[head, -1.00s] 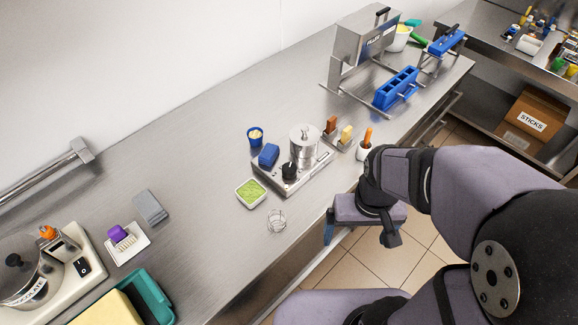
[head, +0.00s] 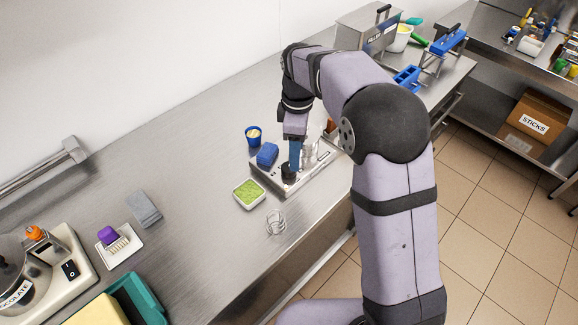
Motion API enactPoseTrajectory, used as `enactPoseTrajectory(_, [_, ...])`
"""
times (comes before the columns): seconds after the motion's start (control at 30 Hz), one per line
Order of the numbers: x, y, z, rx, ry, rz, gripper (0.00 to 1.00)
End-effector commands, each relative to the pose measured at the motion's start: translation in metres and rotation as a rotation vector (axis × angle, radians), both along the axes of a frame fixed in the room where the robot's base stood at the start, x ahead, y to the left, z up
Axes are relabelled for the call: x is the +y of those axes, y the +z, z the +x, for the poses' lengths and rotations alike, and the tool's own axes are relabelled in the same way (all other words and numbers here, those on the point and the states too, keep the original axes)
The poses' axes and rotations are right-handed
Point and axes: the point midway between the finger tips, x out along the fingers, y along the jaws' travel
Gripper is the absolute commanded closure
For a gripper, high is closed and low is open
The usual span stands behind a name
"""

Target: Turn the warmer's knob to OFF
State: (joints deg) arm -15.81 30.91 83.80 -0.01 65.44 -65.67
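The warmer (head: 285,181) is a low silvery box on the steel counter, near the middle of the head view. Its black knob (head: 288,172) sits on the top near the front left corner. A metal pot on the warmer (head: 311,152) is mostly hidden behind my arm. My gripper (head: 293,165) points down over the knob, its blue fingers at or just above it. One finger shows clearly; whether the fingers are closed on the knob cannot be seen. The knob's markings are too small to read.
A blue cup (head: 253,135) stands behind, a tray of green stuff (head: 249,194) at the left, and a wire or clear holder (head: 275,222) in front.

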Motion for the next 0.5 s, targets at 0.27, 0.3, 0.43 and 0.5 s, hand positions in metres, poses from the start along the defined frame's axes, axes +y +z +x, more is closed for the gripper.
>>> enactPoseTrajectory(0.27, [0.020,-0.004,0.016,-0.002,0.155,0.001,0.47])
enactPoseTrajectory(0.3, [0.020,-0.004,0.017,-0.002,0.158,0.001,0.47])
enactPoseTrajectory(0.43, [0.020,-0.006,0.016,-0.001,0.158,0.000,0.47])
enactPoseTrajectory(0.5, [0.020,-0.010,0.016,0.001,0.157,0.001,0.47])
